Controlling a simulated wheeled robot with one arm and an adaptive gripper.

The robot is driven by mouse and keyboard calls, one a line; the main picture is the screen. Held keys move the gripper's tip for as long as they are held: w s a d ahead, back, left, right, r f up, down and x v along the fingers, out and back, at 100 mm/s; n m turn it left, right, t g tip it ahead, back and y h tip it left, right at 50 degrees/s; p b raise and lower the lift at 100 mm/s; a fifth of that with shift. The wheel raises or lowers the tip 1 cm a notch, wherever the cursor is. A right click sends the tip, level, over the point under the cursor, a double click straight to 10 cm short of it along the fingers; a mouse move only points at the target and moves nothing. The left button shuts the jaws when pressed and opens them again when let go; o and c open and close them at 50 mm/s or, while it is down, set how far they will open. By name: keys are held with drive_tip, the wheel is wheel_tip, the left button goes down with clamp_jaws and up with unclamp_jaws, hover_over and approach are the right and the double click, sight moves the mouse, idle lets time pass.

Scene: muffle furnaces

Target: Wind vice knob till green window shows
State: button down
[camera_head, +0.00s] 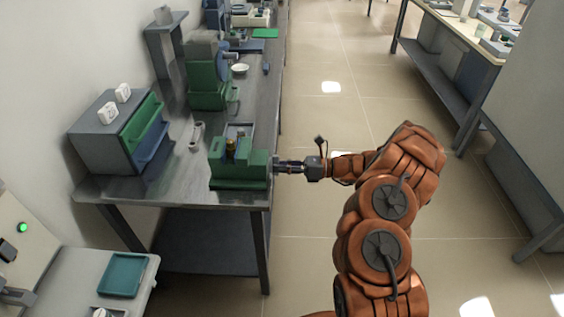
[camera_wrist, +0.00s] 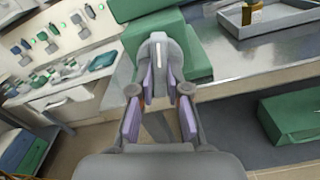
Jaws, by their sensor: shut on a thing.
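The green vice (camera_head: 238,172) sits at the near right corner of the grey bench, and its green body fills the top middle of the wrist view (camera_wrist: 146,32). A grey knob (camera_wrist: 158,50) with a white line on it sticks out from the vice towards my gripper. My gripper (camera_head: 280,167) reaches in from the right. In the wrist view its purple-padded fingers (camera_wrist: 160,88) are shut on the knob. The white line runs roughly upright there. I cannot make out an indicator window in either view.
A grey tray (camera_wrist: 282,17) with a brass-coloured piece (camera_wrist: 252,8) is by the vice. A grey drawer cabinet (camera_head: 98,140) and a green-and-grey device (camera_head: 207,85) stand on the bench. A green box (camera_wrist: 290,115) is under it. The aisle floor (camera_head: 330,60) is clear.

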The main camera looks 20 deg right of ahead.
drive_tip(key=m+p, duration=0.2)
drive_tip(key=m, duration=0.3)
drive_tip(key=shift+s, duration=0.1)
idle(0.5)
drive_tip(key=c, duration=1.1)
unclamp_jaws()
drive_tip(key=shift+c, duration=0.2)
drive_tip(key=v, duration=1.2)
